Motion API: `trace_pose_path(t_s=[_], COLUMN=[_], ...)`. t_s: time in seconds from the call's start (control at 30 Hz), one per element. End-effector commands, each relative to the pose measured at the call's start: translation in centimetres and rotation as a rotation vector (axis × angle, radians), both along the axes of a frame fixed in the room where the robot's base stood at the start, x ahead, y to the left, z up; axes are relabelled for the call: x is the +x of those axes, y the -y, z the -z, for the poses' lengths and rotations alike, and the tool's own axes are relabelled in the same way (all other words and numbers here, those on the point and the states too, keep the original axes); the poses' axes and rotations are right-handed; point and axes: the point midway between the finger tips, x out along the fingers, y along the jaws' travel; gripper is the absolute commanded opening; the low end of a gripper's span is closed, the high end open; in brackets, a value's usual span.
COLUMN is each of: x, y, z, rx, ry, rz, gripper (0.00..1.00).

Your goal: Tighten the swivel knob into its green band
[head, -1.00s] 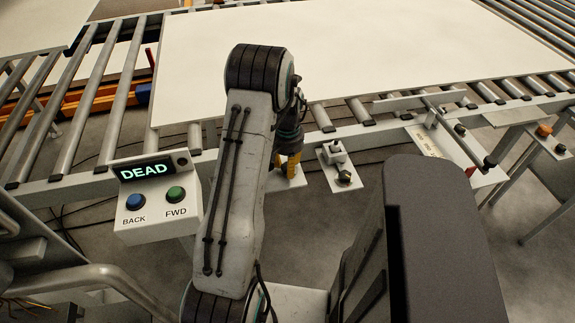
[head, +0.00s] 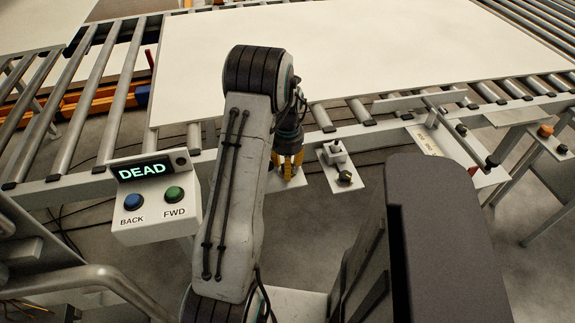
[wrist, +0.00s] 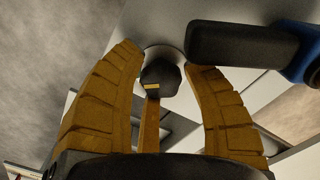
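The swivel knob (wrist: 160,78) is dark, with a small yellow mark on its near side. In the wrist view it stands on a pale round base, between the tips of my gripper (wrist: 165,65). The two ribbed yellow fingers are spread either side of it, with narrow gaps seeming to show. An orange strip (wrist: 150,125) runs from below the knob toward the palm. In the head view my gripper (head: 288,167) points down at a small plate beside the conveyor, and its fingers hide the knob. I see no green band in either view.
A black lever-like part (wrist: 240,42) with a blue end lies close to the right finger. A bracket with a black knob (head: 344,178) stands just right of my gripper. A control box (head: 155,210) reading DEAD is at left. A white board (head: 350,50) covers the rollers.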

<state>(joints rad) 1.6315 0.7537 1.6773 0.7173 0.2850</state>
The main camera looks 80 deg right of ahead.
Motion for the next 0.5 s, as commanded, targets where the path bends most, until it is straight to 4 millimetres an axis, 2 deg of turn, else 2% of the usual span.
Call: trace_pose_path(t_s=[0.33, 0.5], x=[0.0, 0.0], y=[0.2, 0.3], z=[-0.4, -2.0], rx=[-0.006, -0.009], ry=[0.0, 0.0], rz=[-0.001, -0.002], gripper=[0.49, 0.49])
